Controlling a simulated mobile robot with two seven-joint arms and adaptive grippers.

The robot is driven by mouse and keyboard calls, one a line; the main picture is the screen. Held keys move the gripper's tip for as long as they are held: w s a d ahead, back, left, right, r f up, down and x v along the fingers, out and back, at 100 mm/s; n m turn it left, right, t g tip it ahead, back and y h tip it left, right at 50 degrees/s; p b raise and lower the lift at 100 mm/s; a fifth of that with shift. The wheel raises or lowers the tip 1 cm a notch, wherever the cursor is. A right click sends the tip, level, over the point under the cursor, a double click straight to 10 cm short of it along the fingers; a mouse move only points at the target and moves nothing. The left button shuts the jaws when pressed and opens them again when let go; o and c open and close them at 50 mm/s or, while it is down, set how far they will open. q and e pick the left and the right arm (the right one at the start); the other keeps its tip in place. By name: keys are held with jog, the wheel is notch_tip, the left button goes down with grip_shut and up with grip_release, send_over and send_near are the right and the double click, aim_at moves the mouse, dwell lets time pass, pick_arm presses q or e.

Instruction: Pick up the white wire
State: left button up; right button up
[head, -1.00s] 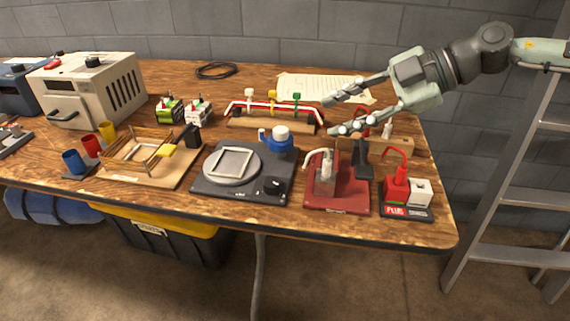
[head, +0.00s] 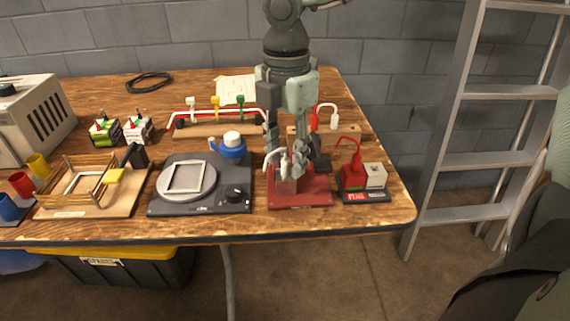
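A short white wire (head: 272,154) arches at the left of a clear upright part on the red stand (head: 313,198), near the table's front right. A second white curved wire (head: 326,105) with a white end rises from a wooden block (head: 349,133) behind. My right gripper (head: 286,150) points down over the red stand, its fingers apart, one close to the white wire at the stand. I cannot tell whether it touches the wire. The fingers partly hide the stand and the wire. My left gripper is not in view.
A rack with a red and white bar (head: 197,116) is behind. A ladder (head: 470,95) stands right of the table.

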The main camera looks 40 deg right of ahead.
jog(key=shift+f, duration=0.65)
grip_shut()
jog(key=shift+r, duration=0.1)
